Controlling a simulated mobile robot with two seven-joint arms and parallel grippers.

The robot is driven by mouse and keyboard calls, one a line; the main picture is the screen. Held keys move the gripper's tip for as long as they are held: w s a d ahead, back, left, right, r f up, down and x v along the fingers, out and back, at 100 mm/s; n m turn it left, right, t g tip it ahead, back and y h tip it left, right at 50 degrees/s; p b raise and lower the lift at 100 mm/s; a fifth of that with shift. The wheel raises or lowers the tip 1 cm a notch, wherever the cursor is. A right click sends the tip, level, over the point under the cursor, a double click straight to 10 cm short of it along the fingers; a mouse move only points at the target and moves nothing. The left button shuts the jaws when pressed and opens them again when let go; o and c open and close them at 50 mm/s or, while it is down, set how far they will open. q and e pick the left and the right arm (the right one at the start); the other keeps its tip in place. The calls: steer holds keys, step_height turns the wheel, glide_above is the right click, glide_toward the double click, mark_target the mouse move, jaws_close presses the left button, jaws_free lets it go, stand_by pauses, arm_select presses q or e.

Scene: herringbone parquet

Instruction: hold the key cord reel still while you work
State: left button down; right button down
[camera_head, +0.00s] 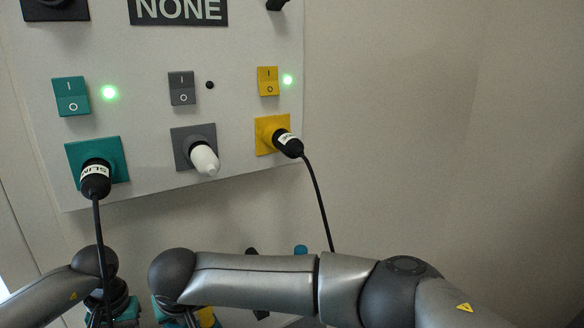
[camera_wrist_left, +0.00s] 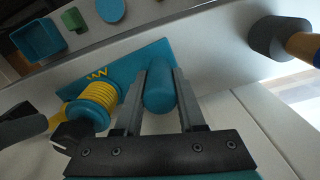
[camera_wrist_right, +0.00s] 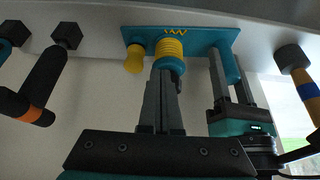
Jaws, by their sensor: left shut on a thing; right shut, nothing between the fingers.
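The key cord reel, a yellow coil with teal ends, shows on a teal plate (camera_wrist_right: 200,38) in the right wrist view (camera_wrist_right: 170,48) and in the left wrist view (camera_wrist_left: 97,100). A yellow knob (camera_wrist_right: 135,60) is beside the reel. My left gripper (camera_wrist_left: 158,75) is shut on a teal upright grip (camera_wrist_left: 160,88) on the same plate. My right gripper (camera_wrist_right: 166,75) is shut and empty, its fingertips at the reel's near end; whether they touch is unclear. In the head view the reel is hidden behind my arms.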

steer(key=shift+w+a, duration=0.4)
steer(key=shift+a, duration=0.1)
stand_by(0.8)
steer(key=shift+s+a, duration=0.5)
steer(key=shift+a, duration=0.05)
stand_by(0.3)
steer(key=shift+s+a, duration=0.1)
steer(key=shift+a, duration=0.25)
stand_by(0.4)
step_height(320, 180, up, 6)
steer(key=shift+s+d, duration=0.15)
steer(key=shift+s, duration=0.2)
stand_by(0.5)
step_height(320, 180, down, 6)
steer(key=w+d, duration=0.1)
steer(key=d, duration=0.1)
steer(key=shift+w+d, duration=0.15)
steer(key=shift+w, duration=0.05)
stand_by(0.7)
